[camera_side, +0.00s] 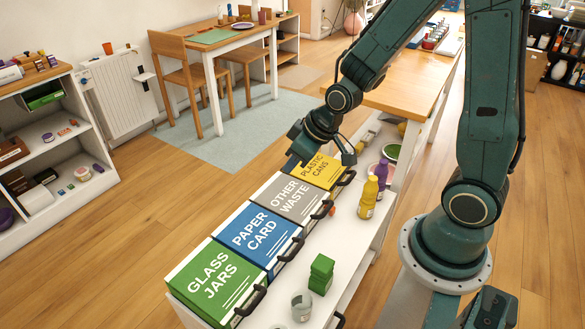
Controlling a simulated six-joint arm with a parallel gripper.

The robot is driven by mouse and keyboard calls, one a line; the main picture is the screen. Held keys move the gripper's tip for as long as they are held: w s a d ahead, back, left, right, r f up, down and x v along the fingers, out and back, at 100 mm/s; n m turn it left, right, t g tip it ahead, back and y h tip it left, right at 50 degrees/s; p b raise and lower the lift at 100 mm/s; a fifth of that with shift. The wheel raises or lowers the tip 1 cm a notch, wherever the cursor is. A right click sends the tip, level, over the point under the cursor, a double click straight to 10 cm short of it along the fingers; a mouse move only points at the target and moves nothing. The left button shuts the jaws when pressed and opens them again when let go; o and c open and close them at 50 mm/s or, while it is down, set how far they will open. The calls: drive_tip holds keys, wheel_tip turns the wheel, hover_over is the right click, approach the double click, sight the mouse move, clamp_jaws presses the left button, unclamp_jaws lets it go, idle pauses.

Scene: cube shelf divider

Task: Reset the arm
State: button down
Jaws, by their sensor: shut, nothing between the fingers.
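My gripper (321,160) hangs at the end of my teal arm, over the far end of a row of lidded bins. It is shut and empty. It is just above or at the yellow "plastic cans" bin (316,172) and covers part of it; I cannot tell whether they touch. Nearer along the row are the grey "other waste" bin (292,198), the blue "paper card" bin (255,236) and the green "glass jars" bin (214,280). All the lids look closed.
On the white bench (346,240) beside the bins stand a green box (321,274), a clear jar (301,306), a yellow bottle (368,197) and a purple bottle (381,174). A wooden worktop (415,82) lies behind. Open floor is left of the bins.

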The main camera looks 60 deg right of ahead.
drive_tip(key=s+r+m+h, duration=0.1)
drive_tip(key=s+r, duration=1.6)
drive_tip(key=shift+a+r+m, duration=0.25)
drive_tip(key=shift+m, duration=0.05)
drive_tip(key=shift+w, duration=0.1)
idle(1.0)
